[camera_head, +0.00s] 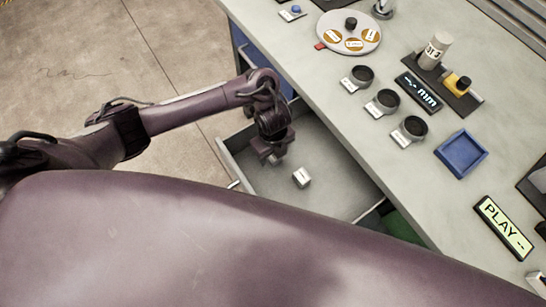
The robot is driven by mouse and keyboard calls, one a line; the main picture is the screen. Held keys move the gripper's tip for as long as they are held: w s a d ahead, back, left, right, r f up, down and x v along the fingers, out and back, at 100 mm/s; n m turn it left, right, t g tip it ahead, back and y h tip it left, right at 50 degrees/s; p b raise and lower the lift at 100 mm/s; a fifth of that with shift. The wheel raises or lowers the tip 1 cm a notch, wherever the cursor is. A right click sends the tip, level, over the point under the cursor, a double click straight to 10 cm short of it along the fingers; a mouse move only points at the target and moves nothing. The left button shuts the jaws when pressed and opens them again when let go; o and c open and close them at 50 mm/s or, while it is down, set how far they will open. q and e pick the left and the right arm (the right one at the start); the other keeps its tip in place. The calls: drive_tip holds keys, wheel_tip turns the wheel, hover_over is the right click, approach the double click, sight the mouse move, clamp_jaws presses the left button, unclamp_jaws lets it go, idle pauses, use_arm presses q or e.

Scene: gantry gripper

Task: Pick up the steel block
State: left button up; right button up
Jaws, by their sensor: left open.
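A small, light grey steel block (301,177) lies on the floor of an open drawer (330,165). My left gripper (271,158) hangs over the drawer, to the left of the block and apart from it. It is open and empty. My right gripper is not in view; a large purple part of my own body covers the lower part of the picture and hides the near end of the drawer.
The workbench top (400,170) runs along the right of the drawer. On it stand several dark round cups (388,98), a blue tray (461,154), a display marked "mm" (418,92), a "PLAY" sign (503,228) and a round dial plate (348,35). Concrete floor lies left.

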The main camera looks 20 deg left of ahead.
use_arm(q)
drive_tip(key=c, duration=1.2)
clamp_jaws()
drive_tip(key=shift+r, duration=0.15)
